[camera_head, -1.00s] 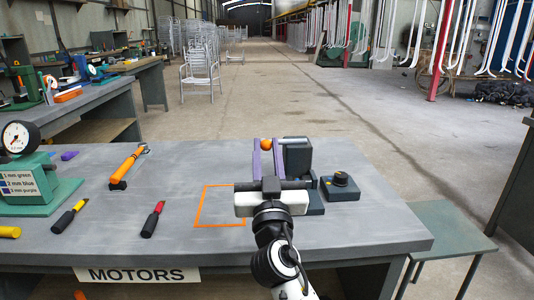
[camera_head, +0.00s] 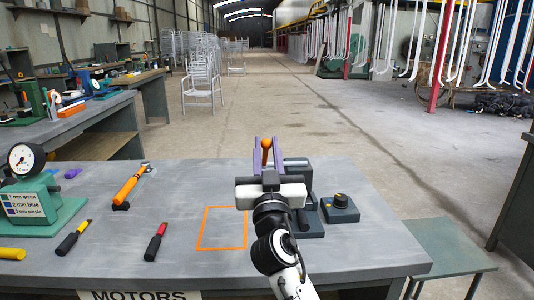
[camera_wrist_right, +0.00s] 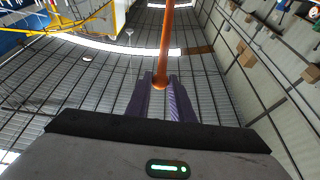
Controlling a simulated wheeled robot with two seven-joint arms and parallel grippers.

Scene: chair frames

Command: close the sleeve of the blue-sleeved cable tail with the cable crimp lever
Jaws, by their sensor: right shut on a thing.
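My right gripper (camera_head: 266,150) reaches over the table from the front in the head view. Its purple fingers are shut on the orange handle of the cable crimp lever (camera_head: 266,144). In the right wrist view, the orange lever rod (camera_wrist_right: 166,40) runs up and away from between the fingertips (camera_wrist_right: 160,88). A dark grey block (camera_head: 298,172) stands just right of the gripper. My wrist hides the base of the lever. I cannot make out the blue-sleeved cable tail. My left gripper is not in view.
A dark box with a yellow-and-black knob (camera_head: 340,203) is right of the gripper. An orange square outline (camera_head: 222,248) marks empty table to the left.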

